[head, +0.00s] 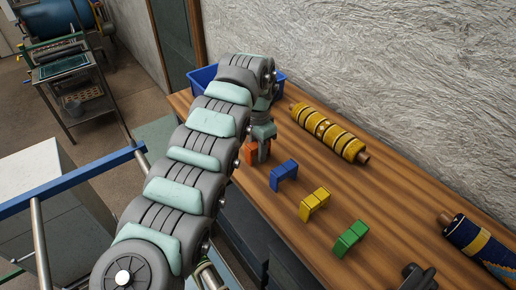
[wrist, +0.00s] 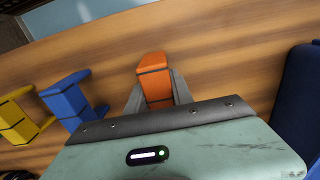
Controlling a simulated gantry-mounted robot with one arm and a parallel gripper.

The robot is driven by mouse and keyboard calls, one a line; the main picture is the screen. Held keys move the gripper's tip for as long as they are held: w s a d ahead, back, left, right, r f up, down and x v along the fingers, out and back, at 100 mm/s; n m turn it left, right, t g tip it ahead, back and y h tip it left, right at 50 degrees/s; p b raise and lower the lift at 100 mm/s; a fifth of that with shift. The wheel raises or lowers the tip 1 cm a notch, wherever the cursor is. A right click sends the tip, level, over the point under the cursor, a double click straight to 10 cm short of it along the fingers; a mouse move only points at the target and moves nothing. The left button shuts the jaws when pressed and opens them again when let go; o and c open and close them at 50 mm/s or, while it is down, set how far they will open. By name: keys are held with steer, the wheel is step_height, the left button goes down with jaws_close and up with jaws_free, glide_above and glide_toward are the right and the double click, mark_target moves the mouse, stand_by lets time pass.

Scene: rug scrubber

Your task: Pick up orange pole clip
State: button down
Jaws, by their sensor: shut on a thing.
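The orange pole clip (wrist: 153,69) is between the two fingers of my gripper (wrist: 157,95) in the wrist view. The fingers are shut on it, one on each side. In the head view the orange clip (head: 251,153) shows at the near left edge of the wooden table, partly hidden by my gripper (head: 263,150). I cannot tell whether the clip still touches the table.
On the table (head: 310,165), a blue clip (head: 284,174), a yellow clip (head: 314,203) and a green clip (head: 350,238) stand in a row. A rolled yellow rug (head: 327,132) lies behind them. A blue bin (head: 203,78) stands at the far end. A dark blue roll (head: 480,248) lies at right.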

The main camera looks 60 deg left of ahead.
steer(key=shift+r+b, duration=0.3)
steer(key=shift+r, duration=0.3)
steer(key=r+b, duration=0.1)
steer(key=r, duration=0.6)
steer(key=shift+w+d+r+b, duration=0.1)
steer(key=shift+w+r+b, duration=0.1)
steer(key=shift+b, duration=0.15)
step_height(320, 180, up, 10)
steer(key=p, duration=0.7)
steer(key=shift+s+f+p, duration=0.15)
steer(key=shift+f+p, duration=0.1)
steer(key=shift+p, duration=0.1)
steer(key=shift+f, duration=0.1)
